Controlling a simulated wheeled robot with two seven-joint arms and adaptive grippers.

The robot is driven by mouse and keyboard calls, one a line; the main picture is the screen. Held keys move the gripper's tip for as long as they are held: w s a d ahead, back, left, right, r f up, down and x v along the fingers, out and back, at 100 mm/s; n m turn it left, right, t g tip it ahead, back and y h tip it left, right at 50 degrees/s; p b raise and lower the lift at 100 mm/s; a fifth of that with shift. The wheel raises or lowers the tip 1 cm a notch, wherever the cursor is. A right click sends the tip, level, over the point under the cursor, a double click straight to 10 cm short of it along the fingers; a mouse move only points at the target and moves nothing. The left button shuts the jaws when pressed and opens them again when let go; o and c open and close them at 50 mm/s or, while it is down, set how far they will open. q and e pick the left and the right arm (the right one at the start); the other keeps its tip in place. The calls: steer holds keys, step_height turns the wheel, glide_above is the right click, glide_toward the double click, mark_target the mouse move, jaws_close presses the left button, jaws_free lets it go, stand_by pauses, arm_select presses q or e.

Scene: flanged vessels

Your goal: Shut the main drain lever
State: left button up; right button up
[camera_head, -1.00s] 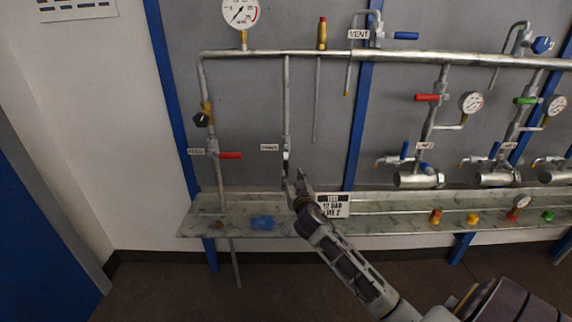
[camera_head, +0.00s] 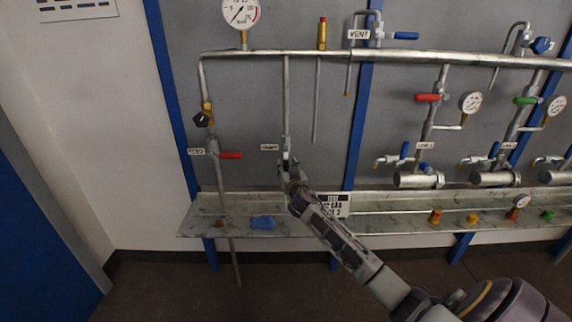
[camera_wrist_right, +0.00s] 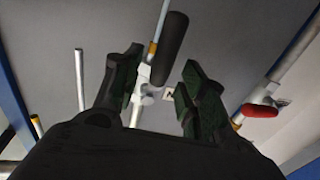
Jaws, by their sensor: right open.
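The drain valve hangs on a vertical pipe (camera_head: 286,100) beside a small label (camera_head: 269,147) in the head view. Its lever is largely hidden there by my right gripper (camera_head: 289,163), which reaches up to the valve from below right. In the right wrist view the dark-handled lever (camera_wrist_right: 170,48) appears between the spread fingers of my right gripper (camera_wrist_right: 160,80), with gaps on both sides. The silver valve body (camera_wrist_right: 143,80) shows between the fingers too. The gripper is open and empty; I cannot tell how deep the lever lies between the fingers. My left gripper is not in view.
A red-handled valve (camera_head: 230,156) stands left of the drain pipe; a red handle also shows in the wrist view (camera_wrist_right: 260,110). A marbled shelf (camera_head: 380,207) runs below, with a blue cloth-like item (camera_head: 263,222) and a sign (camera_head: 337,205). A thin pipe (camera_head: 317,100) hangs to the right.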

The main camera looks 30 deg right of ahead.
steer(key=shift+x, duration=1.4)
steer(key=shift+c, duration=0.4)
jaws_close()
